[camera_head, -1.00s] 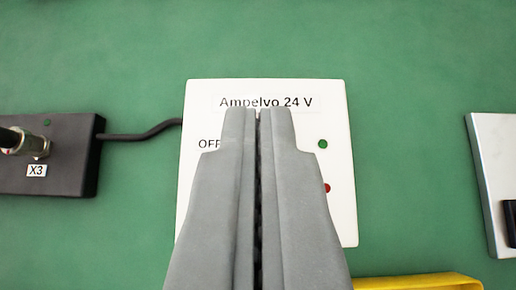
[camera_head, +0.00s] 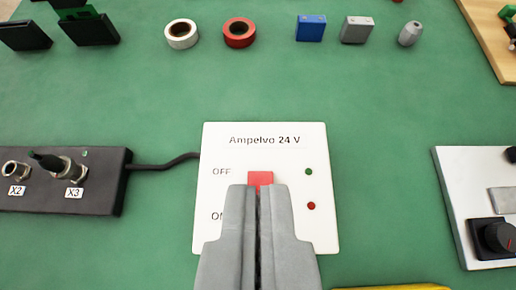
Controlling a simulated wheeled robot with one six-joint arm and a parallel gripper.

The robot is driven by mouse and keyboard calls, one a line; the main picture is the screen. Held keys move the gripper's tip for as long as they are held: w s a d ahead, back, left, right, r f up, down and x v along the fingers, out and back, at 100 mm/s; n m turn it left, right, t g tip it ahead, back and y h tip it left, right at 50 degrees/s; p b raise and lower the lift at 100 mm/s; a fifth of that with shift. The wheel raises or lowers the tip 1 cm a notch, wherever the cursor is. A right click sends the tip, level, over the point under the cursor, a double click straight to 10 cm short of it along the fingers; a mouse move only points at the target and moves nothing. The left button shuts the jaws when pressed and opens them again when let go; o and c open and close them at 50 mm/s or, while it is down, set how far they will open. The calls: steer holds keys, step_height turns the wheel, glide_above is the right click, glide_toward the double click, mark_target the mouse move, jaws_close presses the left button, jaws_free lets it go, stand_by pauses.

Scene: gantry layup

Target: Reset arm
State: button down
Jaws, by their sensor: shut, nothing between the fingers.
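My gripper (camera_head: 258,190) is shut and empty, with its two grey fingers pressed together. It points over the lower middle of a white box (camera_head: 265,155) labelled "Ampelvo 24 V". A red switch (camera_head: 260,179) shows just past the fingertips, beside the "OFF" label. My fingers hide part of the switch and most of the "ON" label. A green dot (camera_head: 309,171) and a red dot (camera_head: 311,206) sit on the right of the box. I cannot tell whether the fingertips touch the box.
A black socket box (camera_head: 100,190) is at left, cabled to the white box. A light panel with a black knob (camera_head: 497,238) is at right. Tape rolls (camera_head: 239,33), a blue block (camera_head: 310,28) and grey parts line the back. A yellow edge (camera_head: 390,288) shows at bottom. Green mat between is clear.

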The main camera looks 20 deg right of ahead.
steer(key=s+a+r+n+t, duration=0.1)
steer(key=s+a+r, duration=0.35)
steer(key=s, duration=0.25)
steer(key=s+a+r+t, duration=0.1)
steer(key=s+a+r, duration=0.2)
steer(key=s+a, duration=0.25)
steer(key=s+a+r+n+t, duration=0.1)
steer(key=s+a+r+t, duration=0.2)
steer(key=s, duration=0.4)
steer(key=s+a+t+y, duration=0.1)
steer(key=s+a, duration=0.3)
steer(key=s, duration=0.7)
steer(key=s+a+n+t+y, duration=0.1)
steer(key=s+a, duration=0.4)
steer(key=s, duration=0.7)
steer(key=shift+a+y, duration=0.2)
steer(key=shift+y, duration=0.2)
